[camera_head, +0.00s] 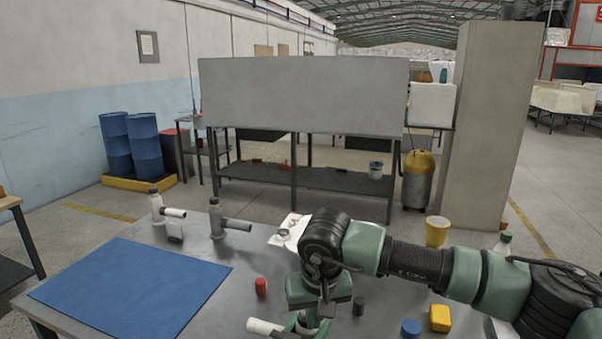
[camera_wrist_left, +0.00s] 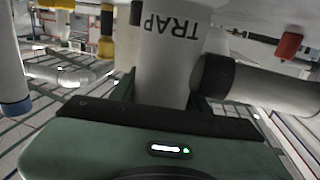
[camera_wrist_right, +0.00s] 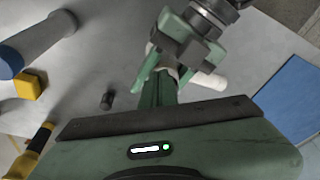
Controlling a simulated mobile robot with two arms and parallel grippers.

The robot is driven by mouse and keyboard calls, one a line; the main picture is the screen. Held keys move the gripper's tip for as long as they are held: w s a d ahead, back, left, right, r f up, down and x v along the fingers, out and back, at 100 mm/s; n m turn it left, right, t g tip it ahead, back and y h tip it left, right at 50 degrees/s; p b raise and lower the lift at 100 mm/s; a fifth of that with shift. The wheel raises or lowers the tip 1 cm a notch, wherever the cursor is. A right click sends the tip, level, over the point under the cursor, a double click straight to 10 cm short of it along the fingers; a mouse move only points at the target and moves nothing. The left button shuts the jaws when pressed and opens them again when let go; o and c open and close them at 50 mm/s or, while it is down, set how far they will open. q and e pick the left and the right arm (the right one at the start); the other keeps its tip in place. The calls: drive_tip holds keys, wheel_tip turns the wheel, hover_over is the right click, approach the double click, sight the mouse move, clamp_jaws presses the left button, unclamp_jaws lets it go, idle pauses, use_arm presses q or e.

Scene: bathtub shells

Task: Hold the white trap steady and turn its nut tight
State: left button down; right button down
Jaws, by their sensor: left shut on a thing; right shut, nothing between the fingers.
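The white trap (camera_wrist_left: 160,60) stands in front of my left gripper (camera_wrist_left: 160,98), which is shut around its body, with the lettering upside down in the left wrist view. A dark nut (camera_wrist_left: 215,77) sits where the side pipe joins the body. The side pipe (camera_head: 262,326) points left in the head view and also shows in the right wrist view (camera_wrist_right: 207,81). My right gripper (camera_head: 322,304) points down above the trap, shut and empty. In the right wrist view its fingers (camera_wrist_right: 163,88) cover much of the trap and hide the nut. I cannot tell whether they touch it.
A blue mat (camera_head: 130,285) covers the table's left.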

wheel_tip(320, 180, up, 6)
idle(0.5)
drive_tip(key=shift+s, duration=0.1)
use_arm(q)
drive_tip(key=c, duration=0.6)
unclamp_jaws()
drive_tip(key=shift+c, duration=0.2)
